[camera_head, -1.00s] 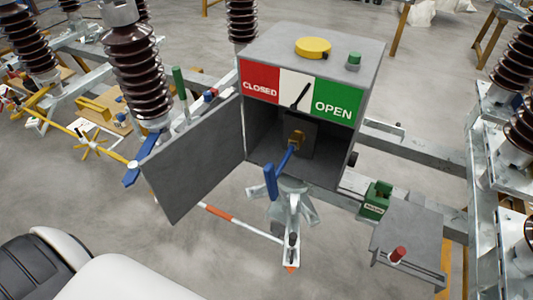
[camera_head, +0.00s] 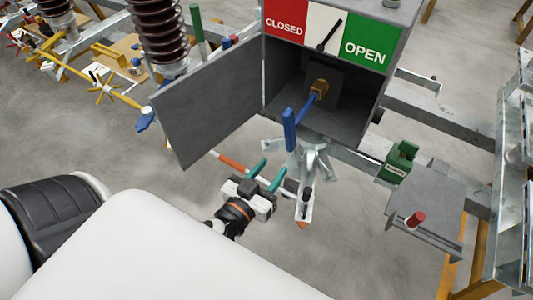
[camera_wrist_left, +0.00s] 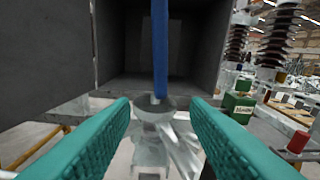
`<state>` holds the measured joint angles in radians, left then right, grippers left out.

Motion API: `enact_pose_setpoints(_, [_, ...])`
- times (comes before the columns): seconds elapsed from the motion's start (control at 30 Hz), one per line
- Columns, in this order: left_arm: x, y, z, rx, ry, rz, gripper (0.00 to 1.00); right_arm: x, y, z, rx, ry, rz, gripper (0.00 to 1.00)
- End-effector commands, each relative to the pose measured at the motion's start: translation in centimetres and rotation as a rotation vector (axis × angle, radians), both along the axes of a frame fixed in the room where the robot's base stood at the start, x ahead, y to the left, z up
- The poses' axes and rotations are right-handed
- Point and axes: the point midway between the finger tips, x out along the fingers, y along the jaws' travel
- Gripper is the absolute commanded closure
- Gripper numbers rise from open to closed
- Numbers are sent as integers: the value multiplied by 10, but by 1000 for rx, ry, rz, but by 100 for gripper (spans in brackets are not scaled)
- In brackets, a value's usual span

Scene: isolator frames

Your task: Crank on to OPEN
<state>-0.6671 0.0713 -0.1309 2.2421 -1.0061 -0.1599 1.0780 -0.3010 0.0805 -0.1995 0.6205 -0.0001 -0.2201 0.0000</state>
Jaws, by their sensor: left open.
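The grey box has its door (camera_head: 215,112) swung open to the left. On its front is a plate with a red CLOSED field (camera_head: 284,24), a white middle field and a green OPEN field (camera_head: 369,45). The black pointer (camera_head: 329,35) lies over the white field. A blue crank (camera_head: 291,128) comes out of a brass-coloured hub (camera_head: 319,89) inside the box. My left gripper (camera_head: 267,172) is open and empty, below and in front of the crank. In the left wrist view the blue crank handle (camera_wrist_left: 160,50) stands upright beyond and between the teal fingers. My right gripper does not show.
A green block (camera_head: 402,157) and a grey shelf with a red knob (camera_head: 415,219) stand to the right. A metal bracket with a black-handled lever (camera_head: 306,199) is just right of my left gripper. Brown insulators (camera_head: 158,28) stand behind the door.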

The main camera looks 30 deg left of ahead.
Motion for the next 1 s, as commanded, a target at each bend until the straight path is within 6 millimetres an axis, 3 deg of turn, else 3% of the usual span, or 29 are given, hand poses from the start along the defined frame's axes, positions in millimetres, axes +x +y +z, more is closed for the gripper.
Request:
enact_pose_setpoints(0.1, [-4, 3, 34, -14, -73, 7, 58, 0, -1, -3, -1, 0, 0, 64])
enact_pose_setpoints(0.23, [0, 3, 48, -20, -97, 8, 58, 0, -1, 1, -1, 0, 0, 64])
enact_pose_setpoints(0.57, [57, 3, 52, -18, -98, 6, 58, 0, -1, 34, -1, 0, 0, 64])
enact_pose_setpoints(0.7, [81, 3, 49, -22, -97, 9, 58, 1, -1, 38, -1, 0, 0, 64])
enact_pose_setpoints(1.0, [100, 3, 45, -20, -94, 8, 58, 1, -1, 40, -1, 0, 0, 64])
